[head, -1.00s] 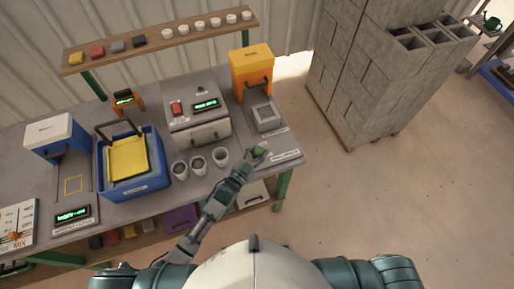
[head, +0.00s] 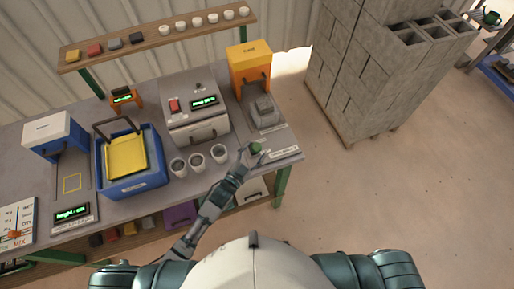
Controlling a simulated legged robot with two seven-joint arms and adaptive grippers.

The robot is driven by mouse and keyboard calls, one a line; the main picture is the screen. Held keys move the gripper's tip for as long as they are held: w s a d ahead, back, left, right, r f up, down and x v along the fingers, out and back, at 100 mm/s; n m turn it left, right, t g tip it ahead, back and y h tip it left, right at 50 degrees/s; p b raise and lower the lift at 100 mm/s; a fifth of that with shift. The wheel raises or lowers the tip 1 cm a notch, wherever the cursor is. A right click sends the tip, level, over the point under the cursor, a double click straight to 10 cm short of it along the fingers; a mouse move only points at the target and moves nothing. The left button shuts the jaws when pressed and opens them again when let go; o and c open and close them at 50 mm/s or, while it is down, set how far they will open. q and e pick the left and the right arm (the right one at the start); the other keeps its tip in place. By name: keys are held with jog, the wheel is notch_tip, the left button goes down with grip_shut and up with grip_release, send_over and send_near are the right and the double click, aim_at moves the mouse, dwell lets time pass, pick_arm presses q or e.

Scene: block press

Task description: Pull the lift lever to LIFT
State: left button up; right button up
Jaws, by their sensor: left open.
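The orange block press (head: 249,60) stands at the right end of the bench. A grey block (head: 264,103) stands up above its grey mould base (head: 266,118). A small green knob (head: 256,147), which appears to be the lift lever's, is on the bench front near white label strips (head: 284,153). My left gripper (head: 249,155) is open right beside the knob; whether it touches it is too small to tell. The gripper partly hides the lever's lower part, and the label text is not readable. My right gripper is not in view.
A grey machine (head: 196,124) with a display stands left of the press. Several cups (head: 197,160) sit close left of my left gripper. A blue tub (head: 109,181) and a blue-and-white machine (head: 54,130) are farther left. Stacked grey blocks (head: 350,85) stand beyond the bench.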

pick_arm(q)
jog(key=v, duration=1)
jog(key=shift+f, duration=0.1)
